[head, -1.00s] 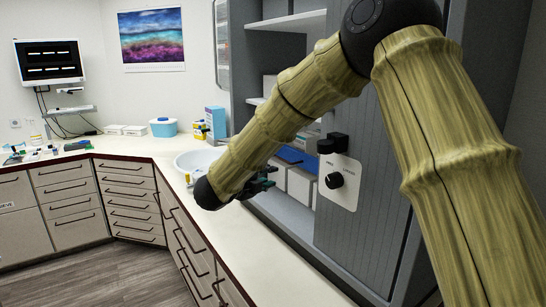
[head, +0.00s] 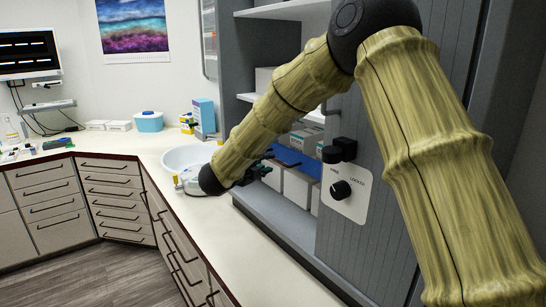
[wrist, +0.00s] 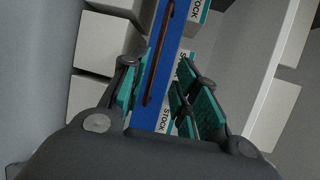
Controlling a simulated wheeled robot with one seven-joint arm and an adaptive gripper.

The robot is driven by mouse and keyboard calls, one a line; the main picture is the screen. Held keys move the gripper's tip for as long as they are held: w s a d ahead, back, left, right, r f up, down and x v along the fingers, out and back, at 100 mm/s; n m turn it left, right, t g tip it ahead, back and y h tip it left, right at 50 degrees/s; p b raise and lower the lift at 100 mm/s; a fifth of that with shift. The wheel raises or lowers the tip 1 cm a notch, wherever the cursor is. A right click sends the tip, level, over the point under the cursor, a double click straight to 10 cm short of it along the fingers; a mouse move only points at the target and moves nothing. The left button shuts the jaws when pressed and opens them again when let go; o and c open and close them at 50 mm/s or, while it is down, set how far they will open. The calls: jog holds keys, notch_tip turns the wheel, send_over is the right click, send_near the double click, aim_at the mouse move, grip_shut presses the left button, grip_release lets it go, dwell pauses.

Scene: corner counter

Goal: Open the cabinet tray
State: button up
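The blue cabinet tray (head: 294,158) sits inside the grey cabinet, above white boxes and partly hidden by my arm. In the wrist view the tray's blue front (wrist: 163,78) runs steeply up the picture, with a thin brown handle bar (wrist: 158,55) along it. My gripper (wrist: 164,72) is open and empty, its green-padded fingers on either side of the tray front and handle in that picture. I cannot tell how deep the fingers reach or whether they touch it. In the head view my gripper (head: 262,170) is small and dark, just left of the tray.
White boxes (head: 298,188) stand below the tray, and boxes marked STOCK (wrist: 200,10) show beside it. A sliding cabinet door with a black knob panel (head: 343,188) is right of the opening. A white basin (head: 185,158) stands left on the counter (head: 215,215).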

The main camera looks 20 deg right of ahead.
aim_at(274, 160)
jog(key=p+x, duration=0.1)
jog(key=x, duration=0.5)
jog(key=shift+w+f+p, duration=0.3)
jog(key=shift+f+p, duration=0.05)
jog(key=shift+f, duration=0.05)
jog(key=shift+s+r, duration=0.15)
jog(key=shift+c, duration=0.4)
grip_shut()
